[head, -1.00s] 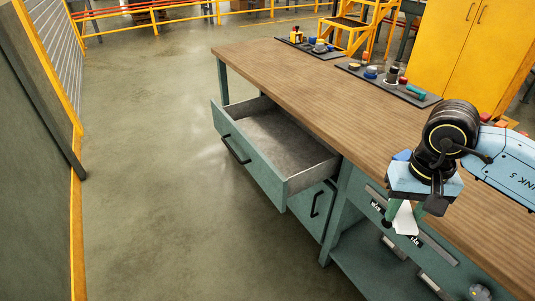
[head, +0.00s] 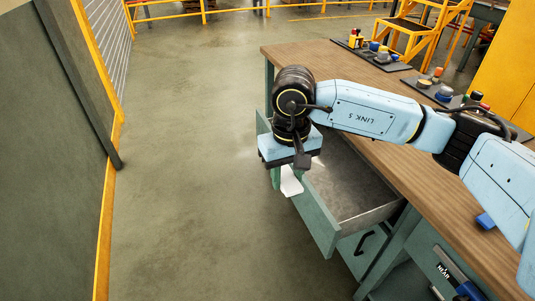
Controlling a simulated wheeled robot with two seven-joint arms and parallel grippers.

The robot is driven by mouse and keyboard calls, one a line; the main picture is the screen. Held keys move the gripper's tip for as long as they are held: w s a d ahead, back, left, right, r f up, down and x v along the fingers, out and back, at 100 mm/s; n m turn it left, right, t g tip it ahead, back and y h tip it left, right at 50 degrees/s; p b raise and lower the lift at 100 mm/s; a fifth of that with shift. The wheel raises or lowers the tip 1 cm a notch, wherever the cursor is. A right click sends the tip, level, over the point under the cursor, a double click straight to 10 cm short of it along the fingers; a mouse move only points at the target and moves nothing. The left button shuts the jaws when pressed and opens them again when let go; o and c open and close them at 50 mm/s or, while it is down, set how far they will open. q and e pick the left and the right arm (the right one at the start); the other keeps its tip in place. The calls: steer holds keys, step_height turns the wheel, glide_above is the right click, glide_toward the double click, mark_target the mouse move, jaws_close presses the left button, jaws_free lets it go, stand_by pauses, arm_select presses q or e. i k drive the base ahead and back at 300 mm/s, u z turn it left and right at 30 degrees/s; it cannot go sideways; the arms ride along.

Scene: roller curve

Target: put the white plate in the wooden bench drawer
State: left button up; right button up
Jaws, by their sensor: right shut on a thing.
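The white plate (head: 291,184) is small and hangs below my right gripper (head: 288,180). The gripper is shut on it; the wrist hides part of the fingers and plate. In the head view they show over the outer front-left part of the open drawer (head: 352,190), and I cannot tell whether the plate is inside or just outside its front. The drawer is pulled out from the wooden bench (head: 410,130), and its visible floor is bare. My right arm crosses over the benchtop and hides part of the drawer. My left gripper is not in view.
Dark mats with coloured tools (head: 370,52) lie along the bench's far edge. A yellow ladder (head: 415,38) and yellow cabinet (head: 505,70) stand behind. The floor left of the bench (head: 200,150) is clear. A blue thing (head: 485,221) lies at the bench's near edge.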

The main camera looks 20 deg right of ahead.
mark_target(336, 193)
steer(key=u, duration=0.1)
steer(key=i, duration=1.05)
steer(key=z, duration=0.95)
steer(key=i, duration=0.4)
steer(key=z, duration=0.5)
